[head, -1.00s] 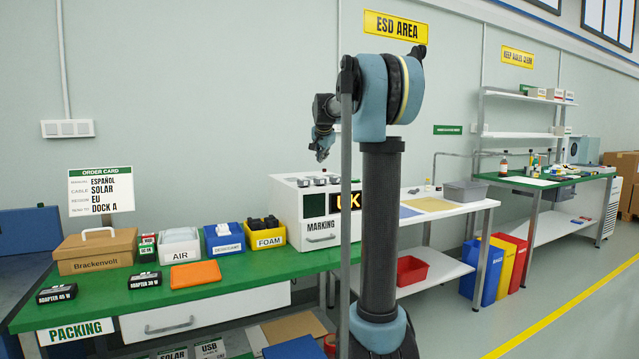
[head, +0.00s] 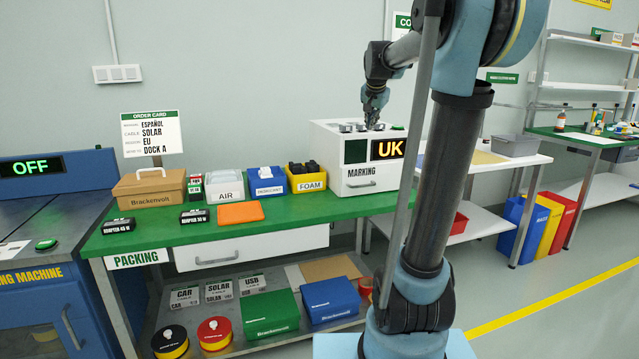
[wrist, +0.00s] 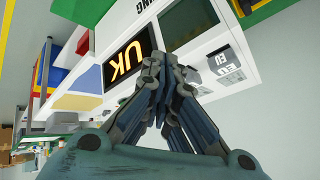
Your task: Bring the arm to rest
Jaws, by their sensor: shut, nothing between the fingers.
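My gripper (head: 373,124) is at the end of my raised arm, in front of the top of the white marking machine in the head view. In the wrist view its fingers (wrist: 168,62) are together and hold nothing. The marking machine (head: 340,188) stands on the green packing bench and its lit display (head: 387,149) reads UK. In the wrist view the machine (wrist: 215,50) fills the upper part beyond the fingers. From these views I cannot tell whether the fingertips touch it.
The packing bench (head: 285,218) carries a brown Brackenvolt case (head: 150,188), an orange pad (head: 240,213) and small bins. A machine with an OFF display (head: 30,167) stands at the left. Coloured bins (head: 535,225) stand on the floor at the right, beside open floor.

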